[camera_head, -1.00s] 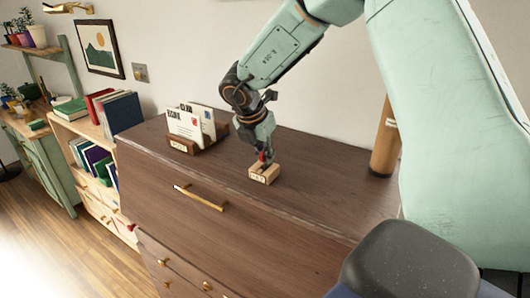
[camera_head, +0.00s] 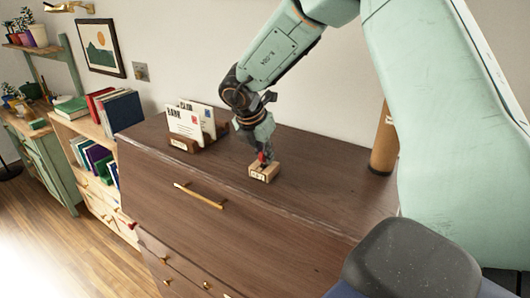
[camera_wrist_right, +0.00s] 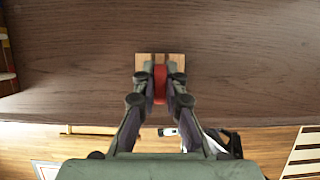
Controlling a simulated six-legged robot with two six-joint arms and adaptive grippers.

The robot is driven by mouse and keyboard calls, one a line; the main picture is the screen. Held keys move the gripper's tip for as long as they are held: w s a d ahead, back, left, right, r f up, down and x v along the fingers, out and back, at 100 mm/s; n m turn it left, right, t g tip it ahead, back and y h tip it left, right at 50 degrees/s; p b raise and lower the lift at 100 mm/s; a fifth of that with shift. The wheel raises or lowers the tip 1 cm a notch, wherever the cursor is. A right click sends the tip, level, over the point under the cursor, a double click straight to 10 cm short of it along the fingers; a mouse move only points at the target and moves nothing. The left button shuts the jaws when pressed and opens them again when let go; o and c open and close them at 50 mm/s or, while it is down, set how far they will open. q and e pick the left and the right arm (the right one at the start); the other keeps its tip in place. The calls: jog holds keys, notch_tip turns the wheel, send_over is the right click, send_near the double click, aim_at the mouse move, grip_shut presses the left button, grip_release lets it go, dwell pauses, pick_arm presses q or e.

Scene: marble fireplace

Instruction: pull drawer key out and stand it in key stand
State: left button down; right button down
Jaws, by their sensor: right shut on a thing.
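The key stand (camera_head: 264,173) is a small light wooden block with a label on its front, on top of the brown dresser. It also shows in the right wrist view (camera_wrist_right: 145,60). My right gripper (camera_head: 263,158) points down at the stand and is shut on the red head of the key (camera_wrist_right: 160,84). The key head is at the stand's top; the key's shaft is hidden, so I cannot tell how deep it sits. My left gripper is not in view.
The dresser top (camera_head: 310,195) is clear around the stand. A letter holder (camera_head: 183,145) with envelopes stands behind it to the left. A brown cylinder (camera_head: 384,145) stands at the right by the wall. A brass handle (camera_head: 200,196) is on the dresser front.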

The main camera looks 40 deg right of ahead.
jog(key=shift+w, duration=0.1)
jog(key=c, duration=1.4)
grip_release()
jog(key=shift+o, duration=0.2)
notch_tip(320, 180, up, 7)
jog(key=p, duration=0.6)
jog(key=shift+r+p, duration=0.3)
jog(key=shift+r, duration=0.7)
jog(key=shift+a+f, duration=0.1)
